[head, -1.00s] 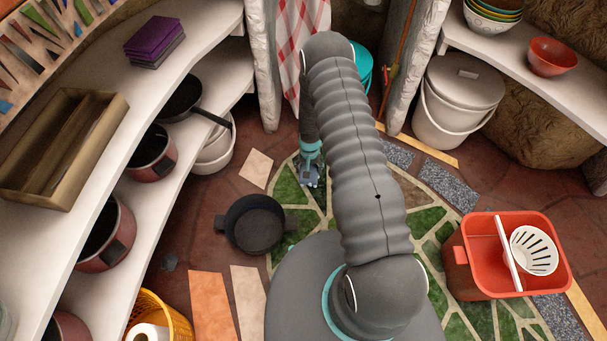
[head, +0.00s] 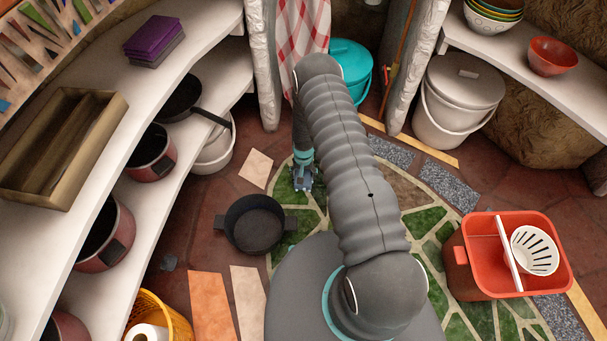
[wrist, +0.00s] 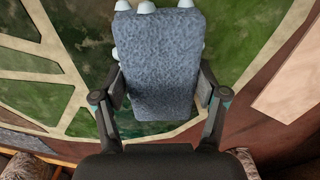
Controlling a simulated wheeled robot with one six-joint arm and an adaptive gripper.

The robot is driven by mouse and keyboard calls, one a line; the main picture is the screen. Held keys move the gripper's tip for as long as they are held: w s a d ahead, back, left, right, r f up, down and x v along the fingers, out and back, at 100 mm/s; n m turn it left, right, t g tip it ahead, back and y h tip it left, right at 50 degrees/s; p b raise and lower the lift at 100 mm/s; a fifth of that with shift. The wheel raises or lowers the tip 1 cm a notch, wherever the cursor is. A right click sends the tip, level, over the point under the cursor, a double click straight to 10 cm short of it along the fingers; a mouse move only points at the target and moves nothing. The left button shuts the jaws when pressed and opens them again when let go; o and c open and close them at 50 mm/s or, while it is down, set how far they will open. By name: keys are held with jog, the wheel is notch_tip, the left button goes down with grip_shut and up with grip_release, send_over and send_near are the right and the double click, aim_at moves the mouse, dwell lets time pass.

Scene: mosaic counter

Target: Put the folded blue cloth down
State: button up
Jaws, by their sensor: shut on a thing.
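The folded blue cloth (wrist: 158,70) is a blue-grey, rough-textured block in the wrist view. My gripper (wrist: 160,92) is shut on it, with one finger pressed on each side. Several white rounded knobs show at the cloth's far edge and sides; I cannot tell what they belong to. Green and cream floor paving lies beyond the cloth. In the head view my gripper (head: 304,178) hangs low over the green paving, behind and right of the black pot. The cloth is too small to make out clearly there.
A black pot (head: 255,225) stands on the floor near my gripper. A curved white counter (head: 190,80) on the left holds a wooden tray (head: 112,130) and purple and grey folded pieces (head: 155,38). A red bucket (head: 470,265) stands right; a teal bucket (head: 350,70) stands behind.

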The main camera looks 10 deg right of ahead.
jog(key=o, duration=1.2)
jog(key=shift+f, duration=0.1)
jog(key=s+r+n+t, duration=0.1)
jog(key=s+r, duration=0.1)
jog(key=r, duration=2.2)
jog(key=s+r+n+t, duration=0.1)
jog(key=s+r+t, duration=0.1)
jog(key=r, duration=2.2)
jog(key=s+r+t, duration=0.1)
jog(key=s+r, duration=1.1)
jog(key=r, duration=0.1)
jog(key=s+r+n+t, duration=0.1)
jog(key=s+r, duration=0.3)
jog(key=s, duration=1)
jog(key=shift+s+r+n+t+p, duration=0.15)
jog(key=shift+s+n+t+p, duration=0.1)
jog(key=shift+n+t+p, duration=0.1)
